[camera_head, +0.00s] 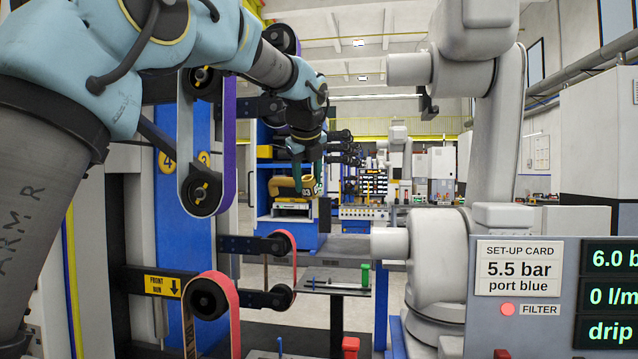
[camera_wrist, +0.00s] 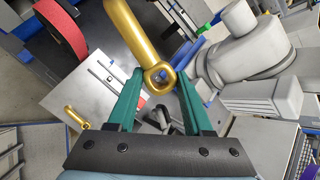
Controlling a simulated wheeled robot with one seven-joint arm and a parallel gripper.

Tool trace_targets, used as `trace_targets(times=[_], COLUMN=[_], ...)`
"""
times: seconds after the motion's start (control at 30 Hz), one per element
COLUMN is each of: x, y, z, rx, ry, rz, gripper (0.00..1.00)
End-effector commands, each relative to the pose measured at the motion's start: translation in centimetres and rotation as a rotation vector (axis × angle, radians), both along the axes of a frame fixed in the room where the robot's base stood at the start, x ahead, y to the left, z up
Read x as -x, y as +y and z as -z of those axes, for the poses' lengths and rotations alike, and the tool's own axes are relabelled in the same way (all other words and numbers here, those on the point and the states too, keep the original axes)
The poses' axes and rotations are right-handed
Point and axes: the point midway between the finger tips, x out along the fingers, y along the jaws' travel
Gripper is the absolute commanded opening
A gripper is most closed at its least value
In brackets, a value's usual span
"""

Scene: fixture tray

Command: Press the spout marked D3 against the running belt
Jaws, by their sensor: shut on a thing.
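My gripper (camera_head: 306,172) is shut on a gold spout (camera_head: 286,186) and holds it in the air, right of the belts. Dark marks show on the spout's side, too small to read surely. In the wrist view, the green fingers (camera_wrist: 158,88) close around the spout's ringed end, and its gold tube (camera_wrist: 135,28) points up and left. A purple-edged belt (camera_head: 229,145) runs over rollers at the upper left. A red belt (camera_head: 233,305) stands below it, near a FRONT RUN sign (camera_head: 163,285). A red belt (camera_wrist: 64,30) also shows in the wrist view, apart from the spout. I cannot tell which belt is running.
Another gold piece (camera_wrist: 76,143) lies on a pale plate in the wrist view. A white robot arm (camera_head: 495,130) stands at right. A panel (camera_head: 540,255) has a set-up card reading 5.5 bar, port blue; its displays begin 6.0 and 0, with "drip" below. The FILTER lamp is red.

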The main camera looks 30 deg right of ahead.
Motion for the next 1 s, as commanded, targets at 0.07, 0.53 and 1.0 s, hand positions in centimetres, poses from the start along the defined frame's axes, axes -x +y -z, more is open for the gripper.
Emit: trace_targets(times=[0.07, 0.53, 1.0], x=[-0.7, -3.6, -4.1], y=[0.7, 3.9, 4.4], z=[-0.1, -0.1, -0.2], rx=[0.004, 0.003, 0.003], ry=[-0.003, -0.003, -0.003], rz=[-0.003, 0.000, 0.001], gripper=[0.00, 0.00, 0.00])
